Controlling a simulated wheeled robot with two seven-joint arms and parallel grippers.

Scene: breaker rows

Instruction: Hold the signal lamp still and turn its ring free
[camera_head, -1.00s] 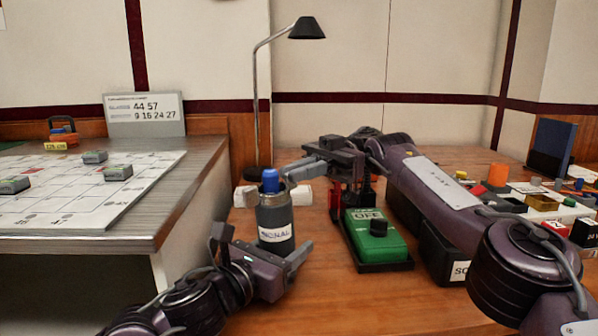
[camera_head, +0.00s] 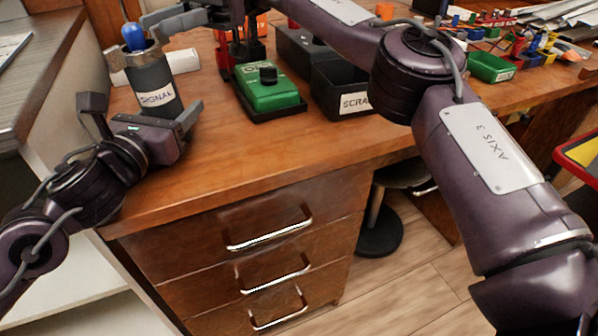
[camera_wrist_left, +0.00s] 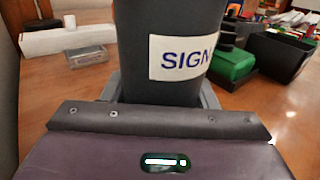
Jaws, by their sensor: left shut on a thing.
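The signal lamp is a dark grey cylinder (camera_head: 150,78) with a white SIGNAL label and a blue cap (camera_head: 133,36), upright at the bench's left end. A grey metal ring (camera_head: 142,49) surrounds the base of the cap. My left gripper (camera_head: 146,114) is shut on the lamp's lower body, one finger on each side. The lamp also fills the middle of the left wrist view (camera_wrist_left: 168,50). My right gripper (camera_head: 158,26) reaches in from the right at cap height, its fingers close by the ring. Whether they grip the ring is unclear.
A green box with a black knob (camera_head: 268,95) stands right of the lamp, then a black SCRAP bin (camera_head: 340,88). A white block (camera_head: 160,66) lies behind the lamp. Small parts and a green tray (camera_head: 490,67) fill the bench's right. The front bench strip is clear.

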